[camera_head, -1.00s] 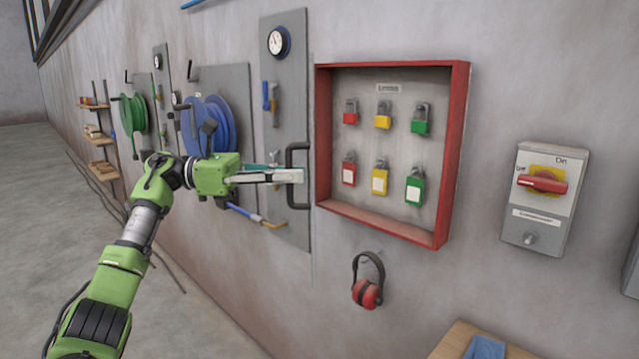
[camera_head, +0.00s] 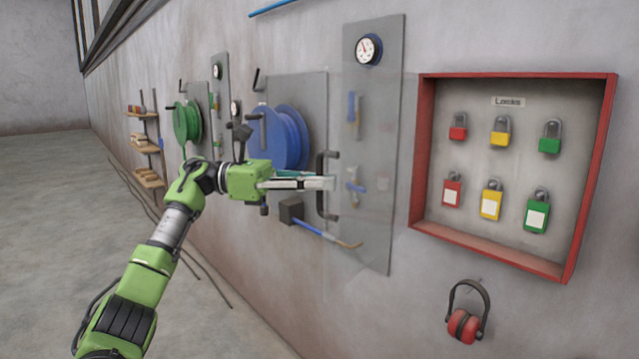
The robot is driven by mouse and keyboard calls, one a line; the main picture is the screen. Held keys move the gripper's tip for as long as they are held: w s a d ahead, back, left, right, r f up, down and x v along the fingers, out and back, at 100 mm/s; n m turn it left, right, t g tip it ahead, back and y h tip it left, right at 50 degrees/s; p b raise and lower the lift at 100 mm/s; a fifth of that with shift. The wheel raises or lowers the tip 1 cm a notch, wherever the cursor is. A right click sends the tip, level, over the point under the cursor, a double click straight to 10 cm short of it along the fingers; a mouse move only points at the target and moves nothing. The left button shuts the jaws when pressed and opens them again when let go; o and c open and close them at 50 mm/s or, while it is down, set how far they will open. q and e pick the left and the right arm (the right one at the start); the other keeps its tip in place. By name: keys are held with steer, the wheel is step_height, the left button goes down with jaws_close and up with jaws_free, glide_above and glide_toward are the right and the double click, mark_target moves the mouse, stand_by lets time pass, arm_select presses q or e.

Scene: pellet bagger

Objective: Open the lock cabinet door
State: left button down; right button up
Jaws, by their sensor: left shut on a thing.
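The lock cabinet (camera_head: 597,165) is a red-framed box on the wall at the right, with its front uncovered. Its clear door (camera_head: 384,215) stands swung out to the left of the box, in front of a grey panel. A black handle (camera_head: 320,208) is on the door's free edge. My left gripper (camera_head: 325,183) is shut on this handle at mid-height; its fingertips partly hide it. Inside the cabinet hang red, yellow and green padlocks (camera_head: 500,130) in two rows. My right gripper is out of view.
A grey panel with a gauge (camera_head: 368,49) and a blue hose reel (camera_head: 290,138) are on the wall behind the door and gripper. Red ear muffs (camera_head: 464,324) hang below the cabinet. The floor at the left is clear apart from cables along the wall.

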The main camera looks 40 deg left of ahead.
arm_select(q)
steer(key=shift+f, duration=0.15)
steer(key=c, duration=2.3)
jaws_free()
steer(key=shift+c, duration=0.2)
steer(key=shift+o, duration=0.9)
steer(key=shift+s+a, duration=0.1)
steer(key=shift+s, duration=0.05)
steer(key=v, duration=1.2)
